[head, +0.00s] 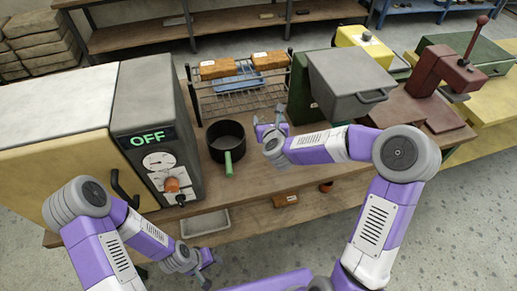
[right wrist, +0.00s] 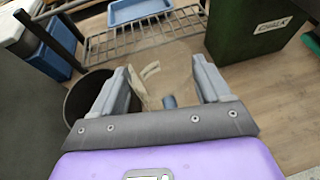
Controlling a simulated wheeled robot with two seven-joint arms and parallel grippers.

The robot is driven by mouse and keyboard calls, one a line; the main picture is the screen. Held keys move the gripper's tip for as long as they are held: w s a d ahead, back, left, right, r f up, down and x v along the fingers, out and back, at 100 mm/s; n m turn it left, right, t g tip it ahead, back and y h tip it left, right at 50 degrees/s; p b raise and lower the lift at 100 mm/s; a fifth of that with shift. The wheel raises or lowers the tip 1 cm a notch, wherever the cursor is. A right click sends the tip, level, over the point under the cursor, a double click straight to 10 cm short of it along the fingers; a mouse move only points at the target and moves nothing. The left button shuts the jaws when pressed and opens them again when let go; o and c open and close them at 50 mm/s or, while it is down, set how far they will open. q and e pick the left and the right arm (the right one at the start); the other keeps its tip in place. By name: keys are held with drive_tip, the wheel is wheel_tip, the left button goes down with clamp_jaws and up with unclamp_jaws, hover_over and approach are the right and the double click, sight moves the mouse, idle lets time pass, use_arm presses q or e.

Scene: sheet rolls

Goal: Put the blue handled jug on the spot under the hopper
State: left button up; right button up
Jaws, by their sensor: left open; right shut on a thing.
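My right gripper (head: 268,127) is over the table between the black pot and the green machine. It also shows in the right wrist view (right wrist: 165,92), its fingers apart around a small blue-grey piece (right wrist: 168,101), which seems to be the handle of the blue handled jug, and a beige strip (right wrist: 150,72). The jug's body is mostly hidden, and I cannot make out its outline. My left gripper (head: 204,268) is open and empty beyond the table's front edge.
A black pot (head: 226,138) with a green handle stands left of my right gripper. A wire rack (head: 235,98) with orange blocks and a blue tray is behind. A grey machine (head: 155,120) reading OFF stands left; a dark red press (head: 440,85) stands right.

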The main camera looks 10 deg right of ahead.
wheel_tip(320, 180, down, 8)
drive_tip(key=shift+w+f+b, duration=0.1)
drive_tip(key=shift+b, duration=0.7)
drive_tip(key=shift+f+b, duration=0.2)
drive_tip(key=shift+b, duration=0.1)
drive_tip(key=o, duration=1.4)
drive_tip(key=shift+r, duration=0.1)
